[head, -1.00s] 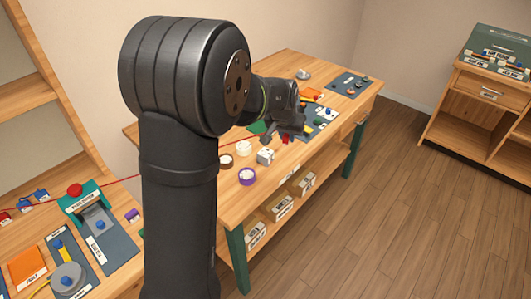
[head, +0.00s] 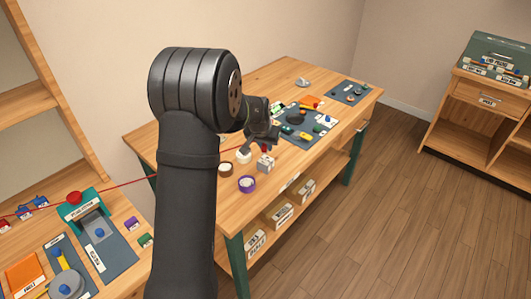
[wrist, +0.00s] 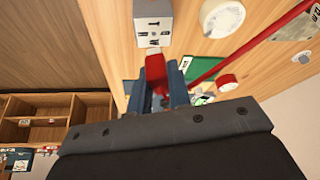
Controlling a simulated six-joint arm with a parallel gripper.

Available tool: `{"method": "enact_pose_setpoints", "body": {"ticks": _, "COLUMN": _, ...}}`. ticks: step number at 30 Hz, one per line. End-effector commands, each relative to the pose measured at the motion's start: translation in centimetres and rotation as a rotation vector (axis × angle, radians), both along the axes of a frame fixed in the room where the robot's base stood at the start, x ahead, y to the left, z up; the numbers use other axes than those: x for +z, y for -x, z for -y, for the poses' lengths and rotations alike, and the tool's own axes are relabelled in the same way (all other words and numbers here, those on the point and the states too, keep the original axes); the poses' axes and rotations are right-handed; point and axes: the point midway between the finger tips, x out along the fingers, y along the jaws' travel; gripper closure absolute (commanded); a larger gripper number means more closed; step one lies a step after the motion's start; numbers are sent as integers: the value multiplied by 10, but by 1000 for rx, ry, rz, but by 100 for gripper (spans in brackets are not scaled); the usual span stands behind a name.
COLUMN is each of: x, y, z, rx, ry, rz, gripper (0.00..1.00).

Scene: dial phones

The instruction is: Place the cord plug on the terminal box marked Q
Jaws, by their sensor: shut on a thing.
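My gripper (wrist: 166,88) is shut on the red cord plug (wrist: 155,68) in the wrist view. A red cord (wrist: 275,38) runs away to the upper right there. Small coloured boxes with labels sit on the near left bench: red (head: 5,225), blue (head: 24,213), purple (head: 131,223) and green (head: 145,240). Their letters are too small to read, so I cannot tell which is Q.
A white cube with dark marks (head: 265,163) and a purple-rimmed roll (head: 246,184) lie near my gripper. A teal device with a red knob (head: 82,205) stands on the left bench. Grey mats hold other parts. My upright arm blocks the middle.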

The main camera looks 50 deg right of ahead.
Motion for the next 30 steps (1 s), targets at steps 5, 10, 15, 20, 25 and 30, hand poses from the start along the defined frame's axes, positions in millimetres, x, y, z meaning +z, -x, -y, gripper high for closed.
{"method": "enact_pose_setpoints", "body": {"ticks": 5, "x": -25, "y": 0, "z": -1, "rx": -1, "ry": -3, "rz": -1, "gripper": 100}}
{"method": "enact_pose_setpoints", "body": {"ticks": 10, "x": -37, "y": 0, "z": 0, "rx": -2, "ry": 0, "rz": 1, "gripper": 100}}
{"method": "enact_pose_setpoints", "body": {"ticks": 15, "x": -37, "y": 1, "z": 0, "rx": -1, "ry": 0, "rz": 0, "gripper": 100}}
{"method": "enact_pose_setpoints", "body": {"ticks": 20, "x": -40, "y": 1, "z": 0, "rx": -1, "ry": -1, "rz": 0, "gripper": 79}}
{"method": "enact_pose_setpoints", "body": {"ticks": 25, "x": -40, "y": 1, "z": 0, "rx": -1, "ry": -1, "rz": 0, "gripper": 61}}
{"method": "enact_pose_setpoints", "body": {"ticks": 30, "x": -40, "y": 1, "z": 0, "rx": -1, "ry": -1, "rz": 0, "gripper": 61}}
